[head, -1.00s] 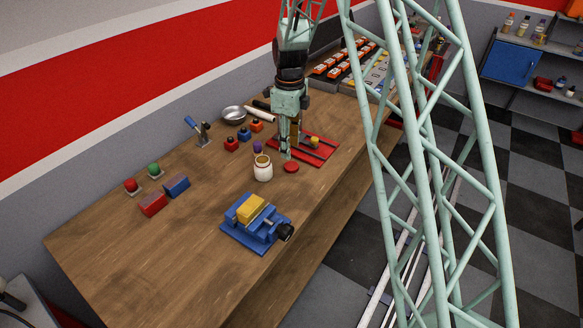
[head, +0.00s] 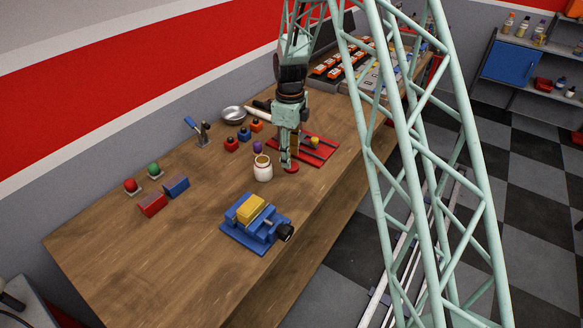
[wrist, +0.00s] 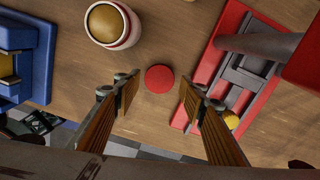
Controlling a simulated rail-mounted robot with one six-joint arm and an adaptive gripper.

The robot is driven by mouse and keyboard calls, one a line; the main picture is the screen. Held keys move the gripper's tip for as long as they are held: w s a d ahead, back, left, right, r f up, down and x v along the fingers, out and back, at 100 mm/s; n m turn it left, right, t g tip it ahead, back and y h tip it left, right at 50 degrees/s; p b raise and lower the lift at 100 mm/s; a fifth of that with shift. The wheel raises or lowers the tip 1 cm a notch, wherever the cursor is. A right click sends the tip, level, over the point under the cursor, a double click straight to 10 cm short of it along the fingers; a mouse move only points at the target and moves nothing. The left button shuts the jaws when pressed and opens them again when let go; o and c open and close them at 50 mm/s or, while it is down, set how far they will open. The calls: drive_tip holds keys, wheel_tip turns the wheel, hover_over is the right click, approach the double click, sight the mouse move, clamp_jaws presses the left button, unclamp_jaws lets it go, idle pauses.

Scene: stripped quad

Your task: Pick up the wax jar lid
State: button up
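The wax jar lid is a small round red disc (wrist: 159,79) lying flat on the wooden bench. In the wrist view it sits between and just beyond the two fingertips of my gripper (wrist: 157,90), with clear space on both sides. My gripper is open and empty. In the head view my gripper (head: 290,166) points down over the lid (head: 291,170) and hides part of it. The white wax jar (head: 263,171) stands open just left of the lid; its yellowish contents show in the wrist view (wrist: 104,20).
A red fixture (head: 318,152) with grey bars and a yellow knob lies right of the lid. A blue vise (head: 256,226) holding a yellow block stands in front. A purple item (head: 257,147) is behind the jar.

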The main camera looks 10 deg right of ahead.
drive_tip(key=shift+f, duration=1.8)
drive_tip(key=shift+c, duration=0.5)
drive_tip(key=shift+c, duration=1.4)
drive_tip(key=shift+r, duration=0.15)
drive_tip(key=shift+s+r, duration=0.1)
drive_tip(key=shift+r, duration=1.65)
drive_tip(key=s, duration=0.5)
drive_tip(key=s+r, duration=0.1)
drive_tip(key=s, duration=0.9)
drive_tip(key=shift+s+a+r, duration=0.15)
drive_tip(key=shift+s+a, duration=0.25)
